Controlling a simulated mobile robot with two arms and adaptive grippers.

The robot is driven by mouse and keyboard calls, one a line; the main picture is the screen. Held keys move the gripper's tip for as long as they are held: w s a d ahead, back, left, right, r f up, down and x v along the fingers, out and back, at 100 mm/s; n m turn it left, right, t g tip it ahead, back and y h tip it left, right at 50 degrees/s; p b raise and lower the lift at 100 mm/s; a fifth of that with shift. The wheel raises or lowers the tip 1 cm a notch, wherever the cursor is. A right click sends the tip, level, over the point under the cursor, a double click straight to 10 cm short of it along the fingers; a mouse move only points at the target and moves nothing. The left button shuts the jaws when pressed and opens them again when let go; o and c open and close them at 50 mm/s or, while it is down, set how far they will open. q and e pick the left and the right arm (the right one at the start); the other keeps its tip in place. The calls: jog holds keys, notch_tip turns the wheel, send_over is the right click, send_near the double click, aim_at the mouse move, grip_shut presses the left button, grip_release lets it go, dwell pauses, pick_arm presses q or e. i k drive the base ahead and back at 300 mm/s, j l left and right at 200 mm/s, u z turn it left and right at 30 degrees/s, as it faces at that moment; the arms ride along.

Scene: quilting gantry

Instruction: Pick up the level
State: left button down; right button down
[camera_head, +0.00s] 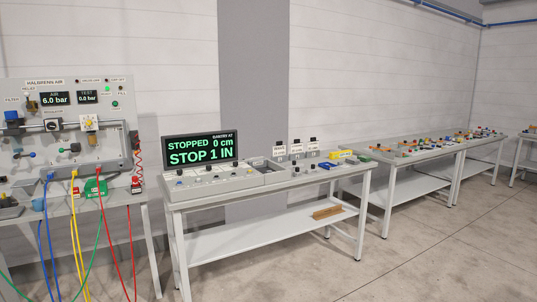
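I cannot tell for certain which thing is the level. A small yellow bar-shaped object (341,154) lies on the right part of the middle table (262,197), and it may be the level; it is too small to make out any vials. A blue object (328,165) and a green object (366,158) lie near it. Neither of my grippers is in view.
A display console (200,149) stands on the middle table. An air panel (65,125) with hanging coloured hoses is at the left. A brown piece (328,213) lies on the lower shelf. More tables (417,181) line the wall rightward. The front floor (400,265) is clear.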

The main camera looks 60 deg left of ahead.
aim_at(346, 153)
jog(key=u, duration=1.65)
jog(key=z, duration=0.2)
jog(key=i+z, duration=0.4)
jog(key=i, duration=2.5)
jog(key=i+l, duration=0.1)
jog(key=i, duration=1.8)
jog(key=i+u, duration=0.1)
jog(key=i, duration=1.75)
jog(key=i+u, duration=0.1)
jog(key=u, duration=0.35)
jog(key=l+u, duration=0.1)
jog(key=u, duration=0.35)
jog(key=i+l+u, duration=0.1)
jog(key=u, duration=0.35)
jog(key=i+l+u, duration=0.1)
jog(key=u, duration=0.35)
jog(key=l+u, duration=0.1)
jog(key=u, duration=0.4)
